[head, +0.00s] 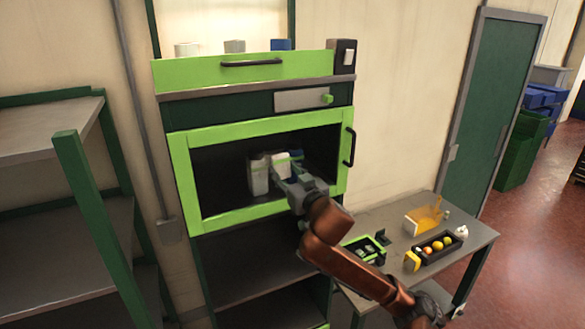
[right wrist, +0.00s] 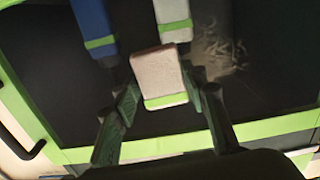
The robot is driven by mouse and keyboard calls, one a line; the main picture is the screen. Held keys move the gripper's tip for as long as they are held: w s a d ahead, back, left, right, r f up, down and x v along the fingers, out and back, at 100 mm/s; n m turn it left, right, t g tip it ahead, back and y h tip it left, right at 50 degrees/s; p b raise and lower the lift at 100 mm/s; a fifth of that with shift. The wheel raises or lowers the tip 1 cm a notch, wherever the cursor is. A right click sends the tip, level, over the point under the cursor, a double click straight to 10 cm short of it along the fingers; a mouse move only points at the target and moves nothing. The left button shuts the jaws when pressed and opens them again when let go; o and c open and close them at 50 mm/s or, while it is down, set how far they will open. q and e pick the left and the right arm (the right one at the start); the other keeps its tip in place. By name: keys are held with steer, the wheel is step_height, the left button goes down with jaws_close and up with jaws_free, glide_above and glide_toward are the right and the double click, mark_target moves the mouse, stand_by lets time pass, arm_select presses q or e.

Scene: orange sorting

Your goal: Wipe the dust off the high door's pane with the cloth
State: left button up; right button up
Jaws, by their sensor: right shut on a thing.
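The high door (head: 180,175) has a lime-green frame, a dark pane (head: 215,185) and a black handle (head: 349,147) on its right; it looks shut. My right gripper (head: 283,178) is in front of the pane's middle. In the right wrist view, my right gripper (right wrist: 160,98) is shut on the cloth (right wrist: 158,72), a pale pinkish pad with a green band. A patch of pale, streaky dust (right wrist: 220,52) shows on the pane right of the cloth. I cannot tell whether the cloth touches the pane. My left gripper is out of view.
White and blue items with green bands, one white (right wrist: 172,18) and one blue (right wrist: 93,25), show beyond the cloth. A side table (head: 455,262) at right holds a dark tray of round fruit (head: 438,246). A green-posted shelf (head: 85,180) stands at left.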

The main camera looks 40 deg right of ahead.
mark_target(268, 163)
steer(key=shift+w+a+p, duration=0.2)
steer(key=shift+a+p, duration=0.05)
steer(key=shift+a, duration=0.55)
steer(key=shift+w+a+p, duration=0.15)
steer(key=shift+a+p, duration=0.15)
steer(key=shift+a, duration=0.5)
steer(key=shift+w+a+p, duration=0.2)
steer(key=shift+a+p, duration=0.05)
steer(key=shift+a, duration=0.55)
steer(key=shift+w+a+p, duration=0.25)
steer(key=shift+a+p, duration=0.05)
steer(key=shift+a, duration=0.7)
steer(key=shift+w+a+p, duration=0.25)
steer(key=shift+a+p, duration=0.05)
steer(key=shift+a, duration=0.65)
steer(key=shift+w+a+p, duration=0.25)
steer(key=shift+a+p, duration=0.05)
steer(key=shift+a, duration=0.7)
steer(key=shift+r+p, duration=1)
steer(key=shift+s+d+f, duration=0.1)
steer(key=shift+s+d, duration=0.15)
steer(key=shift+d, duration=0.75)
steer(key=shift+s+d+p, duration=0.2)
steer(key=shift+d, duration=0.65)
steer(key=shift+s+d+p, duration=0.15)
steer(key=shift+s+d, duration=0.1)
steer(key=shift+d, duration=0.65)
steer(key=shift+s+d+p, duration=0.2)
steer(key=shift+d, duration=0.65)
